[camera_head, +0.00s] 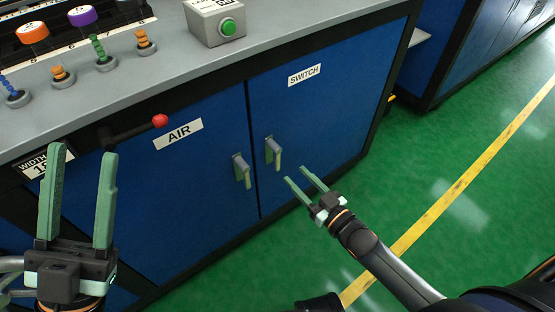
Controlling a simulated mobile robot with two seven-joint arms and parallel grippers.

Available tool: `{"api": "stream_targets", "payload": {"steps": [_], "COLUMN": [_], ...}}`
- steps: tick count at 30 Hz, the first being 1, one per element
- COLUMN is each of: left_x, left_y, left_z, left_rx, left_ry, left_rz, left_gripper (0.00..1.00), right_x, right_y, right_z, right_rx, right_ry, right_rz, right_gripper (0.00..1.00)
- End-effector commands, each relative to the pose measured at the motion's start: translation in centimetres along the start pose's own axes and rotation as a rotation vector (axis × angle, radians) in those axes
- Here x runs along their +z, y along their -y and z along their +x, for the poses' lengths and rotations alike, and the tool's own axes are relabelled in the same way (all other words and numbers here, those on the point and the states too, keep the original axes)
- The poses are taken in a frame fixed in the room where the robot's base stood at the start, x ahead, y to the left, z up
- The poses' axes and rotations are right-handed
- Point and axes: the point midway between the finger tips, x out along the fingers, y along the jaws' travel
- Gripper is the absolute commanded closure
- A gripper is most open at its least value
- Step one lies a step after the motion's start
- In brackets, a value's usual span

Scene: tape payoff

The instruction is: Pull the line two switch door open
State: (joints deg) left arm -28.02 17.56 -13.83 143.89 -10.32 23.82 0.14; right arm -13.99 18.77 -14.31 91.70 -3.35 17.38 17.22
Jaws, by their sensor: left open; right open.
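The blue switch door (318,118) carries a white SWITCH label (304,75) and is closed, flush with the cabinet front. Its grey-green handle (273,153) stands upright near the door's left edge. My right gripper (297,175) is open and empty, its green fingers pointing up and left, a little right of and below that handle in the picture. I see no contact with the handle. My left gripper (82,152) is open and empty at the far left, its fingers pointing up in front of the cabinet.
The AIR door (185,200) with its own handle (243,171) adjoins on the left. A lever with a red knob (160,120) juts out above it. Green floor (440,150) is clear on the right.

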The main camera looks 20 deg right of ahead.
Motion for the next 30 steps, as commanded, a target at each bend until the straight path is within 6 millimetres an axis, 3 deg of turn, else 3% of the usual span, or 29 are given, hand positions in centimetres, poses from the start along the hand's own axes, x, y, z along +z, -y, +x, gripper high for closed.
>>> {"api": "stream_targets", "payload": {"steps": [6,12,18,27,30], "left_x": [1.5,2.3,2.6,2.6,2.6], "left_y": [-0.8,-1.3,-1.5,-1.5,-1.5], "left_z": [-1.3,-2.1,-2.4,-2.4,-2.4], "left_rx": [0.003,0.01,0.013,0.013,0.013], "left_ry": [0.008,0.015,0.018,0.02,0.02], "left_rz": [-0.021,-0.011,-0.006,-0.006,-0.006], "left_gripper": [0.5,0.5,0.5,0.5,0.5], "right_x": [0.2,0.2,0.1,0.1,0.1], "right_y": [0.0,0.0,0.0,0.0,0.0], "right_z": [4.8,7.8,9.2,9.4,9.4], "right_rx": [0.0,0.001,0.0,0.0,0.0], "right_ry": [-0.005,-0.001,0.001,0.002,0.001], "right_rz": [0.0,0.0,0.001,0.001,0.001], "right_gripper": [0.5,0.5,0.5,0.5,0.6]}}
